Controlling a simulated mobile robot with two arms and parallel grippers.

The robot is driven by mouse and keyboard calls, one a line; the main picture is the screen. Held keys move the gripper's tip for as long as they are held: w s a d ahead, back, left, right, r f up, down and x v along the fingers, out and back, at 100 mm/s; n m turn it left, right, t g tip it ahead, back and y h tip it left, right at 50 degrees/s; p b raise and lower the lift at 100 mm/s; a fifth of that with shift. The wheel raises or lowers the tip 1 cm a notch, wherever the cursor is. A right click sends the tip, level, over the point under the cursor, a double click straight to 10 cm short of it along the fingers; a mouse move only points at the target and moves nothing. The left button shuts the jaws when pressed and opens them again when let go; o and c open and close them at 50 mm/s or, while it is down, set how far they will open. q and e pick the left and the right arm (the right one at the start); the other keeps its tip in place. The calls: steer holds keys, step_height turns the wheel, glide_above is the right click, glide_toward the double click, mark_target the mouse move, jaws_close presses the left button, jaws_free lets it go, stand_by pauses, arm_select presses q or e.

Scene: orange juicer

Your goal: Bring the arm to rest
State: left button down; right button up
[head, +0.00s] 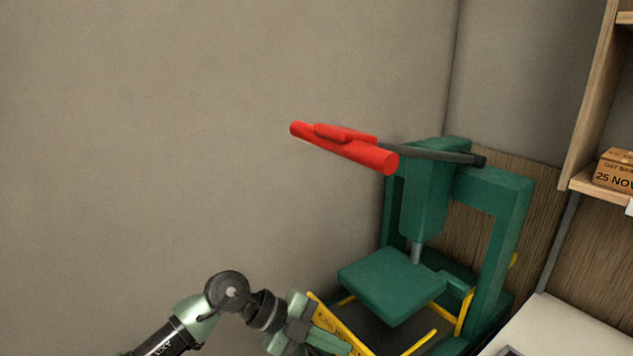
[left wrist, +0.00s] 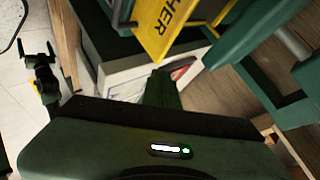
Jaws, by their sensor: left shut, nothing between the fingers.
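My left arm comes in at the bottom of the head view, and my left gripper (head: 292,322) is beside the lower left of the green press, partly cut off by the frame edge. In the left wrist view its fingers (left wrist: 160,84) are together with nothing between them. The green press (head: 423,195) stands in the corner, with a plate below its ram. Its red-handled lever (head: 345,148) sticks out to the left at the top, apart from my gripper. The yellow lettered bar (head: 330,322) of the press is close to the gripper; I cannot tell whether they touch.
A pale counter top (head: 565,328) lies to the right of the press. A wooden shelf (head: 590,186) holds a lettered box (head: 616,170). The wall at left is bare, with free room before it. A dark jointed object (left wrist: 42,82) at the wrist view's left is unclear.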

arm_select(q)
steer(key=s+d+r+n+t+h, duration=0.1)
steer(key=d+r+n+t+h, duration=0.3)
steer(key=r+t+h, duration=0.55)
steer(key=w+a+r+n+t+y, duration=0.3)
steer(key=a+r+n+t+y, duration=0.25)
steer(key=n, duration=0.25)
steer(key=s+a+f+n+t+y, duration=0.1)
steer(key=s+a+f+n+y, duration=0.1)
steer(key=a+f+n+y, duration=1.45)
steer(key=s+a+f+m+g+h, duration=0.15)
steer(key=s+f+g, duration=0.3)
steer(key=s, duration=0.45)
steer(key=s+a+f+g+y, duration=0.1)
steer(key=s+a+f+g, duration=0.25)
steer(key=s+f, duration=0.35)
steer(key=s+a+f+m+g+h, duration=0.1)
steer(key=s+f+g, duration=0.3)
steer(key=s, duration=0.6)
step_height(320, 180, down, 26)
steer(key=s+g, duration=0.2)
steer(key=s+a+f+g, duration=0.1)
steer(key=s+a+f, duration=0.2)
steer(key=s+f, duration=1.3)
steer(key=shift+s, duration=0.25)
